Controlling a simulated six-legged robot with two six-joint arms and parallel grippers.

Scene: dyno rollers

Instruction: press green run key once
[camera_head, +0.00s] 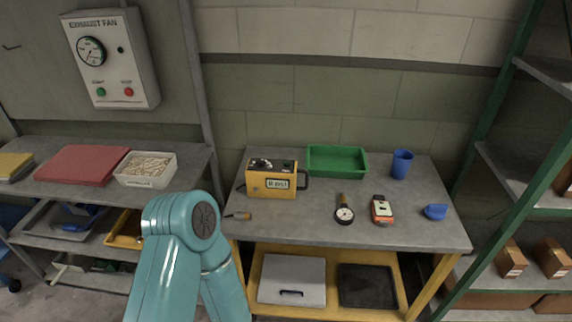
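No key marked run can be made out. A green button (101,92) sits at the lower left of the grey EXHAUST FAN box (112,58) on the wall, with a red button (129,92) beside it. A yellow instrument (258,180) with a lit display stands on the table; its top controls are too small to read. A small orange and white handheld device (381,209) lies to its right, its keys too small to tell apart. A teal link of my arm rises at the bottom left; neither gripper is in view.
The grey table (300,228) also holds a green tray (337,161), a blue cup (401,164), a round dial gauge (344,214) and a blue object (436,211). A left bench holds a red folder (82,165) and a white bin (146,169). Shelving stands right.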

